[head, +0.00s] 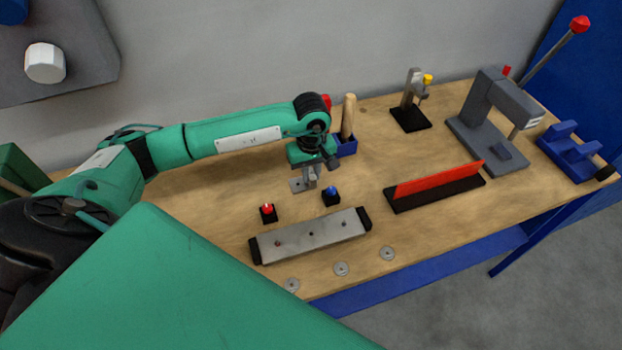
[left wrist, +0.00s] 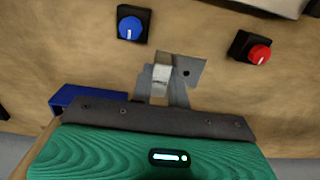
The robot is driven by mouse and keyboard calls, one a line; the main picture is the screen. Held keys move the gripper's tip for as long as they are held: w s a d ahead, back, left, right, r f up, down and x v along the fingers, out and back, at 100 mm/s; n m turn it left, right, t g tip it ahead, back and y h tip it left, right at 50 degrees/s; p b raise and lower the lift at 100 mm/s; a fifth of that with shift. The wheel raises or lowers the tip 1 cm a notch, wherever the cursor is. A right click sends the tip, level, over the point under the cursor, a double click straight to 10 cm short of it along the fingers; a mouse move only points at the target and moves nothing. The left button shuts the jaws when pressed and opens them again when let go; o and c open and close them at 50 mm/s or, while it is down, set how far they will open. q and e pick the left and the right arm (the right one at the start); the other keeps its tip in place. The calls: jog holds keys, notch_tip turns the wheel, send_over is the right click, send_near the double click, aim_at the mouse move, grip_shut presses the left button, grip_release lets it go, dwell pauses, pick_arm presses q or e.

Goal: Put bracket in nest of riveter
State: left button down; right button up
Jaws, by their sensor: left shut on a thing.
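The bracket (head: 297,186) is a small grey metal piece with a flat plate and a dark hole. In the left wrist view the bracket (left wrist: 188,71) shows between the two knobs, at the fingertips. My left gripper (head: 312,182) points down and is shut on it; the gripper also shows in the left wrist view (left wrist: 161,84). The bracket is low over the table; I cannot tell whether it touches the wood. A grey C-shaped machine (head: 495,105) at the right looks like the riveter, with a small blue-grey block (head: 501,151) on its base. My right gripper is out of view.
A red knob (head: 268,212) and a blue knob (head: 331,195) stand near the gripper, with a grey bar (head: 310,236) in front. A red strip (head: 438,180) stands between bracket and machine. A blue holder (head: 346,147), a small clamp-like tool (head: 410,115) and a blue cradle (head: 570,153) stand farther off.

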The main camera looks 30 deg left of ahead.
aim_at(311, 183)
pick_arm(q)
notch_tip(311, 183, down, 4)
jog(key=shift+r+p, duration=0.1)
jog(key=shift+p, duration=0.55)
jog(key=shift+f, duration=0.3)
jog(key=shift+f, duration=0.1)
jog(key=shift+f+b, duration=0.15)
jog(key=shift+b, duration=0.2)
jog(key=c, duration=1.3)
grip_release()
jog(key=shift+c, duration=0.2)
